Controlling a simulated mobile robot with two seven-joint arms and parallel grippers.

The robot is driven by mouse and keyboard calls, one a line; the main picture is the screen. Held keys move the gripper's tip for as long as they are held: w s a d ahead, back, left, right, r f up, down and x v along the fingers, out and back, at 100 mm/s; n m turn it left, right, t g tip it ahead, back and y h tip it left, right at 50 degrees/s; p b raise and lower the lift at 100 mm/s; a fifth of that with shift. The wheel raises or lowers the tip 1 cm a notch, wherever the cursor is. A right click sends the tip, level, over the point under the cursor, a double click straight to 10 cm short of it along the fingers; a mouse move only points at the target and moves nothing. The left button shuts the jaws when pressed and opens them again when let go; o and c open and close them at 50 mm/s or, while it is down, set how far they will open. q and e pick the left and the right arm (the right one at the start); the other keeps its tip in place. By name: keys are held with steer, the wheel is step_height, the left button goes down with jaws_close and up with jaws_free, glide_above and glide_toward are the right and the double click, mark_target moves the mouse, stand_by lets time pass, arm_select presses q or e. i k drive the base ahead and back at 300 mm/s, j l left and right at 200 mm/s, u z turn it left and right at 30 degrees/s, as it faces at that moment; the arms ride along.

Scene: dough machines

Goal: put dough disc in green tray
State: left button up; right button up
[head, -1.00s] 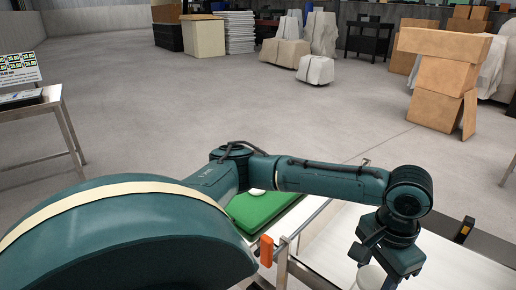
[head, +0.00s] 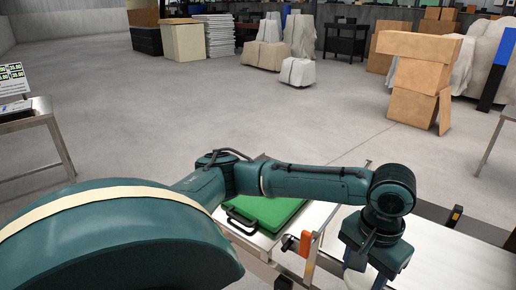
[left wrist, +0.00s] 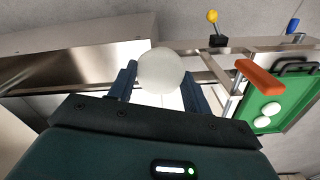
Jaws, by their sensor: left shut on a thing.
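My left gripper (left wrist: 160,76) is shut on a pale round dough disc (left wrist: 162,69), held between its two blue fingers in the left wrist view. In the head view the gripper is at the lower right, pointing down over a white surface, and the disc is mostly hidden. The green tray (head: 266,213) lies left of the gripper, partly behind my left arm, with a black handle. The tray also shows at the right of the left wrist view (left wrist: 292,101), with two white discs (left wrist: 267,115) in it. My right gripper is not in view.
An orange block (head: 305,243) on a metal frame stands between the tray and the gripper. It also shows in the left wrist view (left wrist: 258,78). A yellow-knobbed lever (left wrist: 213,18) is beyond. Cardboard boxes (head: 414,80) stand on the open floor (head: 210,110).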

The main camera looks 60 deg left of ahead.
mark_target(259, 204)
steer(key=k+j, duration=0.1)
steer(key=j, duration=0.2)
steer(key=k+j, duration=0.15)
steer(key=k+j+z, duration=0.1)
steer(key=j, duration=0.3)
steer(key=j+z, duration=0.1)
steer(key=j, duration=0.8)
steer(key=i+j, duration=0.4)
steer(key=j, duration=0.15)
steer(key=z, duration=0.05)
